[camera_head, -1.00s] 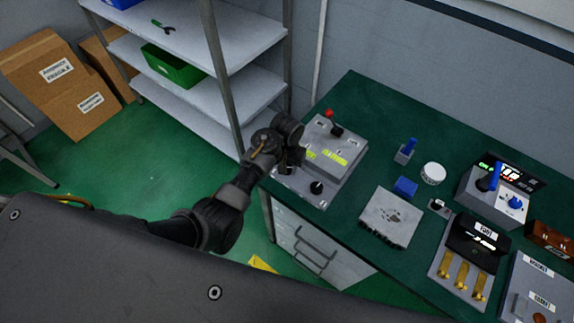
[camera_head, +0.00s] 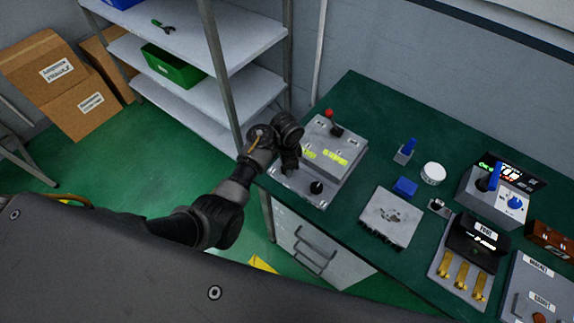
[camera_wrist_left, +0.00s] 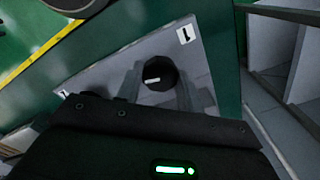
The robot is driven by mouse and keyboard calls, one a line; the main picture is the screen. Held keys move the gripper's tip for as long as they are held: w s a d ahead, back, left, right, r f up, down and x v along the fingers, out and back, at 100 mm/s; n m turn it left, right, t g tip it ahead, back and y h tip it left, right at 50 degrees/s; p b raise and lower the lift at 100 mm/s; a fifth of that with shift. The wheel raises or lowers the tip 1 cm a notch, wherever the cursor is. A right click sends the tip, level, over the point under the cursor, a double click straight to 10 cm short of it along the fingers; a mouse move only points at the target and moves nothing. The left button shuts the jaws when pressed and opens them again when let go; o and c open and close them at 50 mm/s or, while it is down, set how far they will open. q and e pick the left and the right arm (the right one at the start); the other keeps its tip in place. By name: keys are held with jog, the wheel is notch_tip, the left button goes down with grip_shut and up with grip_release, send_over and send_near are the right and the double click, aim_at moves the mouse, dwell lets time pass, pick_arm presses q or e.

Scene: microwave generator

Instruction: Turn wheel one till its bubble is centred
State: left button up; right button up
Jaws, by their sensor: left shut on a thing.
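The levelling device is a grey box (camera_head: 338,137) with a lower front plate at the left end of the green bench. Two yellow-green vials show on it, the right one (camera_head: 335,158) and the left one (camera_head: 309,153), partly behind my gripper. Their bubbles are too small to read. In the left wrist view, wheel one (camera_wrist_left: 160,74) is a black round knob with a white mark, near a label "1" (camera_wrist_left: 186,35). My left gripper (camera_wrist_left: 160,88) is shut on it, fingers on either side. In the head view my left gripper (camera_head: 288,166) hides this wheel. My right gripper is not in view.
A second black knob (camera_head: 317,187) stands on the front plate, right of my gripper. A red-topped lever (camera_head: 329,114) is at the back. A metal block (camera_head: 391,217), a blue block (camera_head: 405,186) and other devices lie to the right. A shelf post (camera_head: 221,80) rises behind my arm.

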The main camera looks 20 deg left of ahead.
pick_arm(q)
jog(key=shift+m, duration=1.9)
jog(key=o, duration=1)
jog(key=shift+r, duration=0.15)
notch_tip(320, 180, up, 7)
jog(key=shift+r, duration=0.15)
